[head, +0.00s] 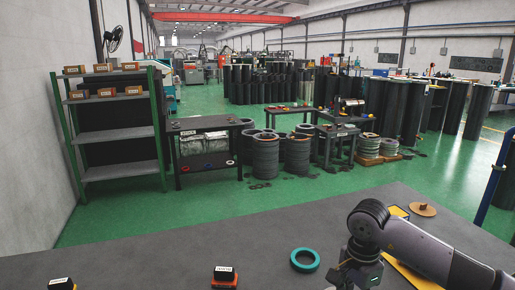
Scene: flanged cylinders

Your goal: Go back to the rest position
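My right arm comes in from the right over the grey table (190,232). My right gripper (352,278) hangs at its end, low in the head view, close to the right of a teal ring (305,260). Its fingertips are not clearly visible near the bottom edge, so I cannot tell whether it is open or shut or holds anything. My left gripper and arm are not in view. A brown flanged disc (423,209) with a small knob lies on the table beyond my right arm.
Beyond are a green-framed shelf (122,136) and a black workbench (205,127).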

